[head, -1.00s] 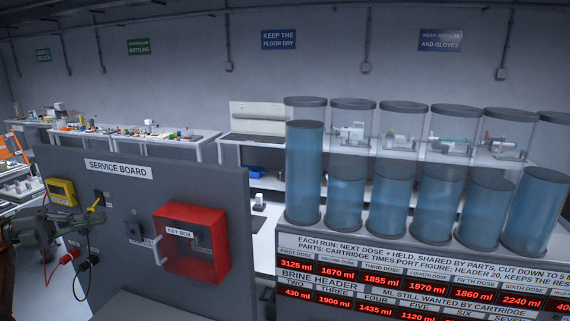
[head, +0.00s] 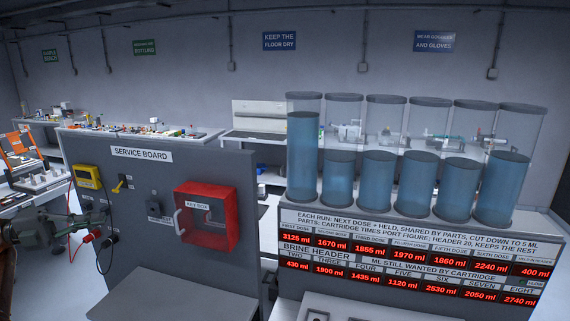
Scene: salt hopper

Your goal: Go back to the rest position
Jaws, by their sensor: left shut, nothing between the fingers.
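My left gripper (head: 78,226) is at the left edge of the head view, in front of the lower left part of the grey service board (head: 150,190). It is shut and holds nothing. Its arm comes in from the left edge. My right gripper is not in view.
The board carries a yellow meter (head: 87,177) with red and black leads, a yellow-handled switch (head: 122,184) and a red key box (head: 206,216). A grey shelf (head: 175,296) juts out below. At right, several blue-filled cylinders (head: 377,185) stand above red number displays (head: 412,260).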

